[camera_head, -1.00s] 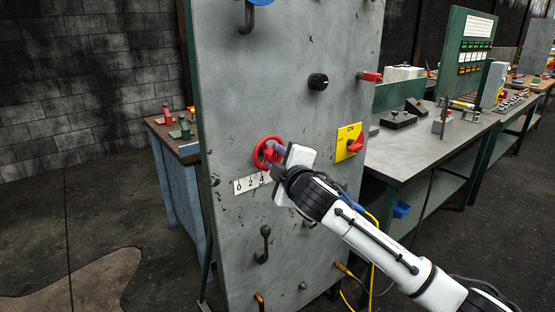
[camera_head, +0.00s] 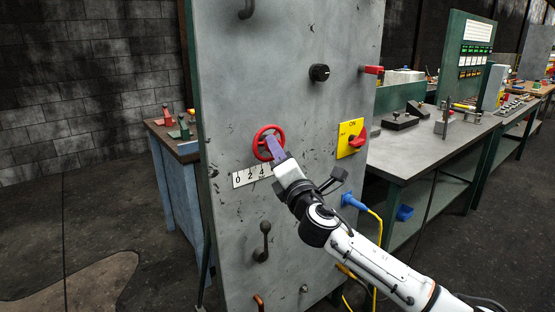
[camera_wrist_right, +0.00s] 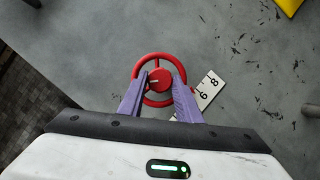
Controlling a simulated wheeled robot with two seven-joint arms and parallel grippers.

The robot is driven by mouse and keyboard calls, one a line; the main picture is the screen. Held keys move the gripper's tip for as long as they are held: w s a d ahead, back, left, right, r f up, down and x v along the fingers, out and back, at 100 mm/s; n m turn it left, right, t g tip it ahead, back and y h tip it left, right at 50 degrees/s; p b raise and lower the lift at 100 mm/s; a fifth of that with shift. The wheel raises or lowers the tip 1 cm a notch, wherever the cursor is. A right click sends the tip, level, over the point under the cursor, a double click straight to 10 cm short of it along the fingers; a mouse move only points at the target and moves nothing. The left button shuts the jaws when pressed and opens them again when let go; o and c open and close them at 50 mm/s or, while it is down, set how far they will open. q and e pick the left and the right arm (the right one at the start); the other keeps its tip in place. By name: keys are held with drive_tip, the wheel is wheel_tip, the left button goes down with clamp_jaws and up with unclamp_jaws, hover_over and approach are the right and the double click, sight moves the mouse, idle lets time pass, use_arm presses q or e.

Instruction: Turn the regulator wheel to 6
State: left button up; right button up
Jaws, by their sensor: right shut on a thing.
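The regulator wheel (camera_head: 256,140) is a red ring with a red hub on the grey upright panel. A white scale plate (camera_head: 240,180) sits just below it; 0, 2 and 4 show in the head view, 6 and 8 in the right wrist view (camera_wrist_right: 210,88). My right gripper (camera_head: 274,150) reaches the wheel from the lower right. In the right wrist view its purple fingers (camera_wrist_right: 161,84) are shut on the wheel (camera_wrist_right: 157,56), one on each side of the hub. A short pale mark shows on the hub. My left gripper is not in view.
On the panel, a black knob (camera_head: 319,72) is above right, a yellow plate with a red switch (camera_head: 351,138) at right, a blue plug with yellow cable (camera_head: 353,202) below it, and a dark lever (camera_head: 262,243) below the wheel. Benches stand behind.

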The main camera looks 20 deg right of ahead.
use_arm(q)
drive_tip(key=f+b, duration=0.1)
drive_tip(key=b, duration=0.1)
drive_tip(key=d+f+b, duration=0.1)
drive_tip(key=b, duration=0.1)
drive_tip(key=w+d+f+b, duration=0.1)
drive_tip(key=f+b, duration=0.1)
drive_tip(key=shift+b, duration=0.3)
use_arm(e)
drive_tip(key=n+y, duration=0.1)
drive_tip(key=n, duration=0.2)
drive_tip(key=n+y, duration=0.2)
drive_tip(key=n, duration=0.2)
drive_tip(key=n+t+y, duration=0.1)
drive_tip(key=n, duration=0.2)
drive_tip(key=shift+w+d+f+n+y, duration=0.1)
drive_tip(key=shift+d+f+n+y, duration=0.1)
drive_tip(key=shift+d+n+y, duration=0.1)
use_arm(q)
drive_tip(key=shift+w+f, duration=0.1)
use_arm(e)
drive_tip(key=shift+r+n, duration=0.1)
drive_tip(key=shift+n, duration=0.3)
drive_tip(key=o, duration=1)
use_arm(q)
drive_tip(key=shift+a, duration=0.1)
use_arm(e)
drive_tip(key=shift+o, duration=0.2)
